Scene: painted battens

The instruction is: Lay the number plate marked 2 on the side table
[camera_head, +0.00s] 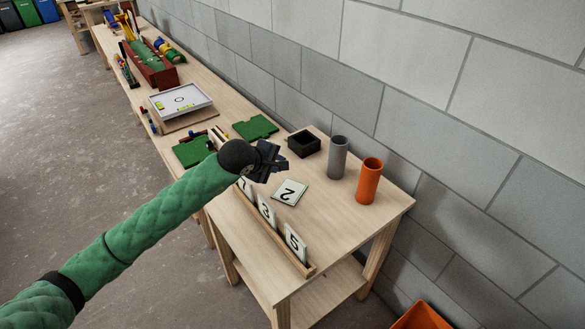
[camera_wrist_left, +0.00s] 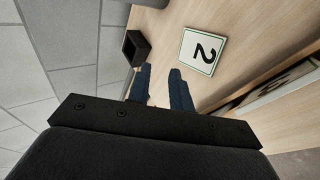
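The number plate marked 2 (camera_head: 290,192) is a pale square tile with a dark digit, lying flat on the bare top of the wooden side table (camera_head: 335,222). It also shows in the left wrist view (camera_wrist_left: 201,51). My left gripper (camera_head: 272,160) hangs above the table, on the far side of the plate and apart from it. In the left wrist view its two dark blue fingers (camera_wrist_left: 160,82) are spread with nothing between them. My right gripper is not in view.
A wooden rack (camera_head: 309,269) along the table's front edge holds upright number plates, including 3 (camera_head: 266,211) and 5 (camera_head: 295,243). A black open box (camera_head: 304,144), grey cylinder (camera_head: 338,157) and orange cylinder (camera_head: 369,180) stand at the back near the block wall. The right front tabletop is clear.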

